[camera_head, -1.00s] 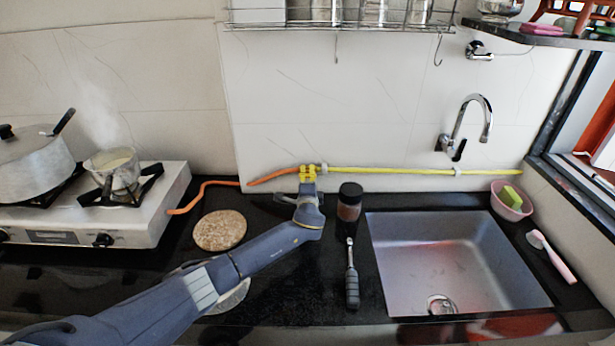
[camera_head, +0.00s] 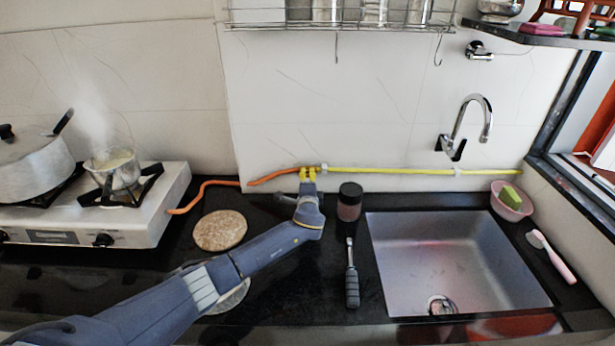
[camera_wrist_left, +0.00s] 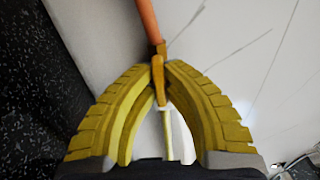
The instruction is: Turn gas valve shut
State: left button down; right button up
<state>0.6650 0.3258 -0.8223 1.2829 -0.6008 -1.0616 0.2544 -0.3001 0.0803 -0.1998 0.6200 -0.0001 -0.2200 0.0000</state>
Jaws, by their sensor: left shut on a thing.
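The gas valve (camera_wrist_left: 158,78) is a small brass-yellow fitting with a lever, where the orange hose (camera_head: 270,177) meets the yellow pipe (camera_head: 400,171) along the back wall. My left gripper (camera_head: 308,171) reaches it from the front with its yellow fingers. In the left wrist view the gripper (camera_wrist_left: 160,68) is shut, with its ribbed fingertips closed around the valve's lever. The fingers hide most of the valve in the head view, so I cannot tell the lever's exact angle. My right gripper is in neither view.
A stove (camera_head: 135,215) with a steaming pan (camera_head: 113,172) stands at left. A round cork mat (camera_head: 220,231), a dark-lidded jar (camera_head: 349,203) and a black-handled tool (camera_head: 352,285) lie around my arm. A sink (camera_head: 455,260) is at right.

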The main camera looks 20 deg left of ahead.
pick_arm(q)
jog(key=m, duration=0.4)
jog(key=shift+m, duration=0.4)
jog(key=m, duration=0.4)
jog(key=shift+m, duration=0.3)
jog(key=m, duration=0.4)
jog(key=shift+m, duration=2.1)
jog(key=c, duration=1.5)
grip_release()
